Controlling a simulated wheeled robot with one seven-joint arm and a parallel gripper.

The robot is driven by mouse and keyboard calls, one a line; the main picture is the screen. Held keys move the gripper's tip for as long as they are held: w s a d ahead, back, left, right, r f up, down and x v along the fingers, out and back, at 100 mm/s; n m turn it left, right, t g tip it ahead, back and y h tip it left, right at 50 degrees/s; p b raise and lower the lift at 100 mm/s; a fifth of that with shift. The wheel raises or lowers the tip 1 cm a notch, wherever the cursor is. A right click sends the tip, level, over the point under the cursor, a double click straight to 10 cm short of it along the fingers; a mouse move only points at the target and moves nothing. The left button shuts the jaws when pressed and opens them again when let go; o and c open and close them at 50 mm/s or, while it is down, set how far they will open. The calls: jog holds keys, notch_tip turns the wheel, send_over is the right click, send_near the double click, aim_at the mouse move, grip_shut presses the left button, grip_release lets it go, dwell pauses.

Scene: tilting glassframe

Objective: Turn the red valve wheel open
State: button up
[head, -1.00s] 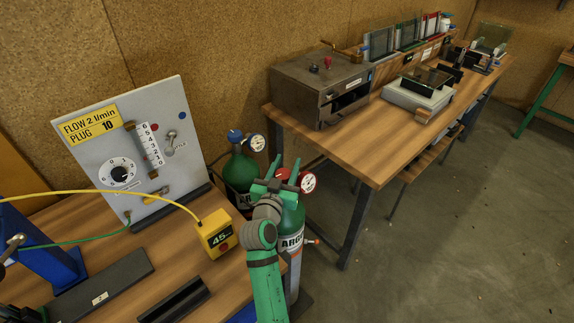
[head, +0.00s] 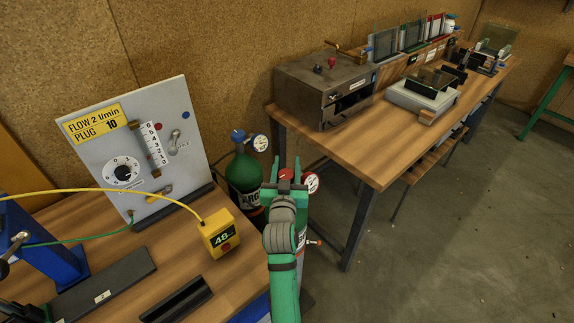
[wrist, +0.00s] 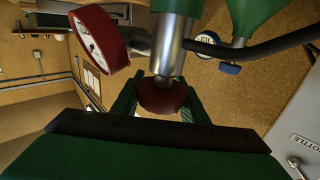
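The red valve wheel (wrist: 163,97) sits on the bright metal stem of a green gas bottle (head: 302,207). It also shows in the head view (head: 286,174), next to a red-rimmed gauge (head: 311,182). My gripper (wrist: 162,103) is at the wheel, with one green finger on each side of it. The fingers are apart with the wheel between them. I cannot tell whether they press on its rim or leave a small gap. In the head view my gripper (head: 286,168) and arm hide part of this bottle.
The red-rimmed gauge (wrist: 98,38) and a dark hose (wrist: 225,51) are close to my gripper in the wrist view. A second green bottle with a blue knob (head: 245,172) stands to the left. Benches (head: 350,150) flank the bottles; a yellow box (head: 218,235) sits on the nearer one.

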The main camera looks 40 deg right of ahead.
jog(key=o, duration=0.4)
jog(key=shift+c, duration=0.2)
jog(key=shift+s+a, duration=0.1)
jog(key=v, duration=1)
jog(key=shift+s, duration=0.25)
jog(key=shift+a, duration=0.15)
